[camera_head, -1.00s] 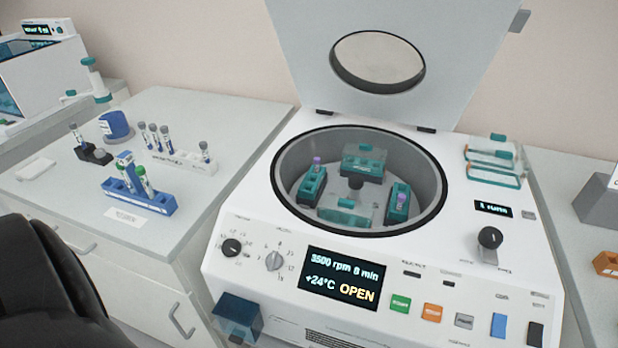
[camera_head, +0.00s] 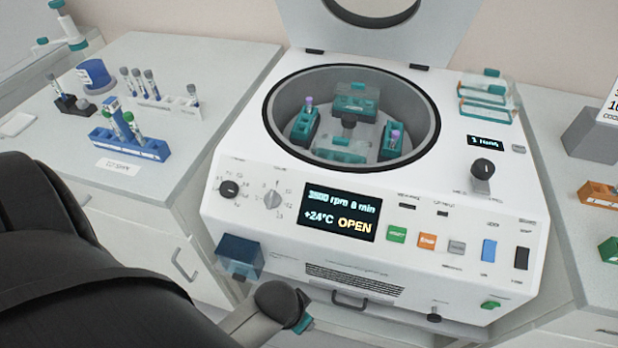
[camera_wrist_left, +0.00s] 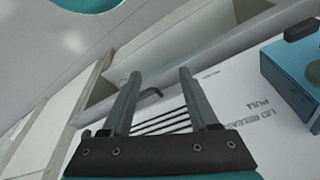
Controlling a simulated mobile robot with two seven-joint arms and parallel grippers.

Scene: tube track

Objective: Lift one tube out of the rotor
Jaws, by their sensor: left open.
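The centrifuge (camera_head: 420,210) stands with its lid (camera_head: 440,35) raised and its display reading OPEN. Its rotor (camera_head: 348,122) sits in the round bowl with teal buckets around it. One purple-capped tube (camera_head: 309,107) stands in the left bucket (camera_head: 302,130). Another purple-capped tube (camera_head: 395,138) stands in the right bucket (camera_head: 389,150). The back bucket (camera_head: 356,92) and front bucket (camera_head: 340,155) show no purple cap. My left gripper (camera_wrist_left: 159,76) is open and empty in the wrist view, low by the centrifuge's front panel, outside the bowl. My right gripper is out of view.
A blue rack with green-capped tubes (camera_head: 130,140) and a white rack with several tubes (camera_head: 160,100) stand on the left bench. Teal-edged lids (camera_head: 485,97) lie right of the bowl. A blue box (camera_head: 240,256) juts from the centrifuge's lower left front.

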